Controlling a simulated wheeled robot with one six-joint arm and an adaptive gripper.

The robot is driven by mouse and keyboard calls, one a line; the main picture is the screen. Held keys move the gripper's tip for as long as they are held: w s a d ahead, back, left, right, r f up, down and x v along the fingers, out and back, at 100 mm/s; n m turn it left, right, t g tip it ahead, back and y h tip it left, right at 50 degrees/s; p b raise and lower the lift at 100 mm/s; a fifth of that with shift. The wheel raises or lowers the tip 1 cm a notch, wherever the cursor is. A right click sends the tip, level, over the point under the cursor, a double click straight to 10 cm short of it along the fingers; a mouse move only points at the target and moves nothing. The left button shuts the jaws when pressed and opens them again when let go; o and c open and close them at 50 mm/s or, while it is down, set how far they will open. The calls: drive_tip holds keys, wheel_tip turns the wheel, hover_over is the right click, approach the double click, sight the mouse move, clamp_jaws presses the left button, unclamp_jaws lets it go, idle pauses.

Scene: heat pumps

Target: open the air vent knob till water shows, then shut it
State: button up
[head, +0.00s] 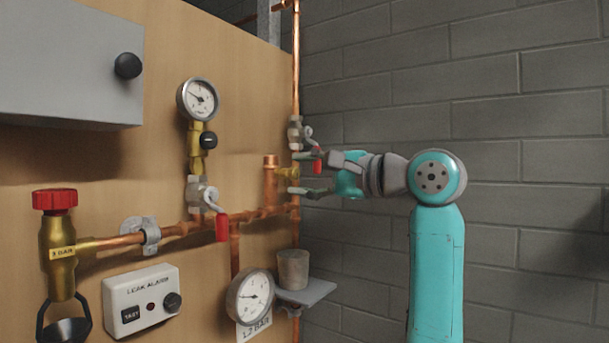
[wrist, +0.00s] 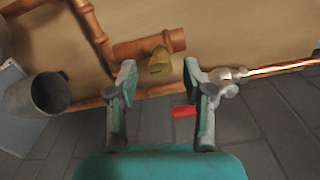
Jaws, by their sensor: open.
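The air vent knob looks to be the small brass piece (head: 287,173) on the side of a short capped copper stub (head: 270,185). In the wrist view the brass knob (wrist: 159,61) lies between and just beyond my fingertips, with the copper stub (wrist: 130,50) behind it. My gripper (head: 300,174) is open around the knob's line, one finger above and one below in the head view. In the wrist view (wrist: 160,80) a gap shows on both sides of the knob, and neither finger visibly touches it. No water shows at the knob.
A valve with a red lever (head: 317,160) sits close to the upper finger; the red lever (wrist: 184,112) also shows in the wrist view. A grey cup (head: 293,270) stands on a small shelf (head: 314,291) below. Gauges and copper pipes cover the board; the brick wall side is clear.

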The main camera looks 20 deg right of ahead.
drive_tip(key=v, duration=1.2)
idle(0.4)
